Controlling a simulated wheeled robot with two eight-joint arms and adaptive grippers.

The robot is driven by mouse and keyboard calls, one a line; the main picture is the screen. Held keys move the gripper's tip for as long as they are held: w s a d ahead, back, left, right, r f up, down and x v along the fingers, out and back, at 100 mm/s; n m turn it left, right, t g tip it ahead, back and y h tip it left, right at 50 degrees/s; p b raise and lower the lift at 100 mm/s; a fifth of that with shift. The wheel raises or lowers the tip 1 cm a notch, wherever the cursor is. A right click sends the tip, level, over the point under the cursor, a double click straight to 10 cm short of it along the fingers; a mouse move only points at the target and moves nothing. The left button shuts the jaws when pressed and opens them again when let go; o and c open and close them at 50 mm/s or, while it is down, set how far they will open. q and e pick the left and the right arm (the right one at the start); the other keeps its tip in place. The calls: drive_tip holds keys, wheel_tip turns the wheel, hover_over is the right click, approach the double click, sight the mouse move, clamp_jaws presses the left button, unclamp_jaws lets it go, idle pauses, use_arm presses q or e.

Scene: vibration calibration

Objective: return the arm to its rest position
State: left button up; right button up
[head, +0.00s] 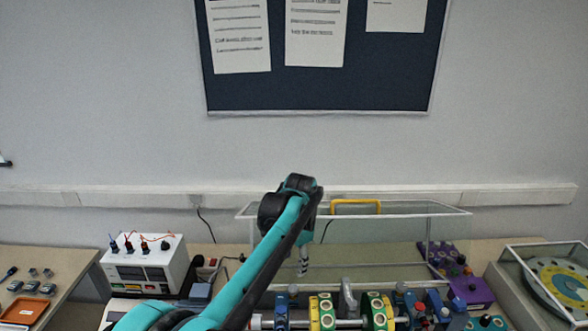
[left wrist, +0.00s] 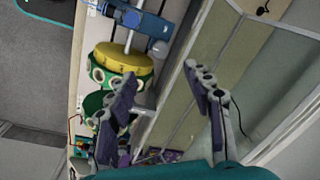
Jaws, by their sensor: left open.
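My left arm (head: 262,262) comes in from the bottom, slants up to the right and bends over the bench at its raised elbow-like end. The left gripper (head: 303,262) hangs below that end, mostly hidden, in front of a clear guard. In the left wrist view the left gripper (left wrist: 160,75) has its two purple-padded fingers spread wide, with nothing between them. A shaft rig with yellow-and-green discs (head: 328,311) stands below and to the right of the arm; its yellow disc (left wrist: 117,57) shows beside the fingers. My right gripper is not in view.
A clear guard with a yellow handle (head: 356,202) stands behind the rig. A white instrument box (head: 148,267) with coloured plugs is at left. A purple block (head: 462,275) and a clear case (head: 548,272) are at right. An orange tray (head: 25,311) lies far left.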

use_arm(q)
drive_tip(key=s+a+f+n+t+b, duration=0.2)
drive_tip(key=s+a+f, duration=0.3)
drive_tip(key=s, duration=0.4)
drive_tip(key=s+a+f+n+t+b, duration=0.2)
drive_tip(key=s+a+f+n+b, duration=0.3)
drive_tip(key=s+a, duration=0.2)
drive_tip(key=s+a+f+n+t+b, duration=0.2)
drive_tip(key=s+a+f+n+b, duration=0.2)
drive_tip(key=s, duration=0.6)
drive_tip(key=shift+s+a+f+h, duration=0.35)
drive_tip(key=shift+a+f, duration=0.15)
drive_tip(key=shift+a, duration=0.55)
